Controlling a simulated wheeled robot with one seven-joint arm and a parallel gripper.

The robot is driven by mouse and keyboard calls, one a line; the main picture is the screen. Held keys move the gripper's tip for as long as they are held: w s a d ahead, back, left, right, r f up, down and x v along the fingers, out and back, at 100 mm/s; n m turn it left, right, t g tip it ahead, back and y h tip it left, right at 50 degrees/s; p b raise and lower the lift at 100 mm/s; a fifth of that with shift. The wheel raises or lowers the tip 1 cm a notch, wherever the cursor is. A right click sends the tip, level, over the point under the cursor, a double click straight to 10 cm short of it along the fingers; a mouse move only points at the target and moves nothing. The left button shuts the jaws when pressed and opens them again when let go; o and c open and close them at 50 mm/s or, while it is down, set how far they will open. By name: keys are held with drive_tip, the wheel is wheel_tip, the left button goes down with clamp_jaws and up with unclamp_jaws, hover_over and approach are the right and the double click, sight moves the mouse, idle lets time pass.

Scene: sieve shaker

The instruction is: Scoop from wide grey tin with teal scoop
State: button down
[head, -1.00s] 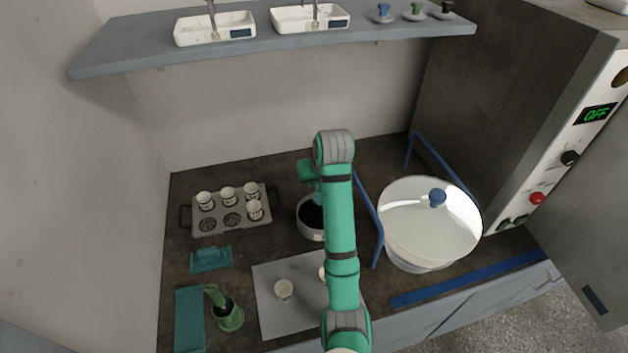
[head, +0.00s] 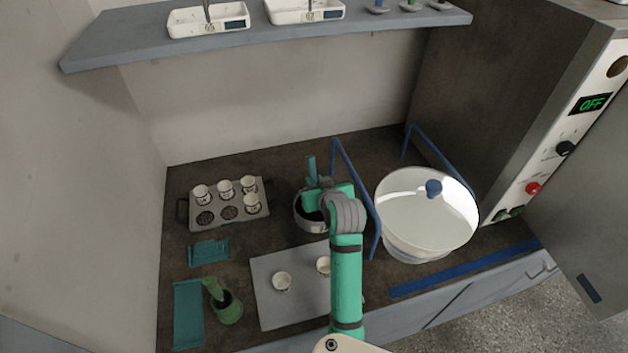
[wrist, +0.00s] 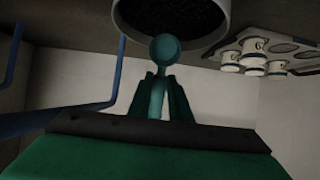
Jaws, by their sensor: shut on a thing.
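My gripper (wrist: 160,95) is shut on the teal scoop (wrist: 165,48), whose round end points away from me in the wrist view. In the head view the teal scoop (head: 311,168) stands up beside my wrist. The wide grey tin (head: 300,216) sits on the bench behind my arm, with dark contents; it also shows at the top of the wrist view (wrist: 222,28). The gripper is over or close beside the tin. My arm hides part of the tin, and I cannot tell whether the scoop touches the contents.
A tray with several white cups (head: 262,213) stands left of the tin. A grey mat (head: 265,300) with white cups lies in front. A green jug (head: 228,312) is at front left.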

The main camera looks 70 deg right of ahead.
drive_tip(key=shift+d+f, duration=0.1)
drive_tip(key=shift+f, duration=1.9)
drive_tip(key=shift+s+a, duration=0.65)
drive_tip(key=shift+a, duration=0.25)
drive_tip(key=shift+s+a, duration=0.65)
drive_tip(key=shift+a, duration=0.2)
drive_tip(key=shift+w+d+r+g+y, duration=0.55)
drive_tip(key=shift+d+r, duration=0.2)
drive_tip(key=shift+r, duration=0.15)
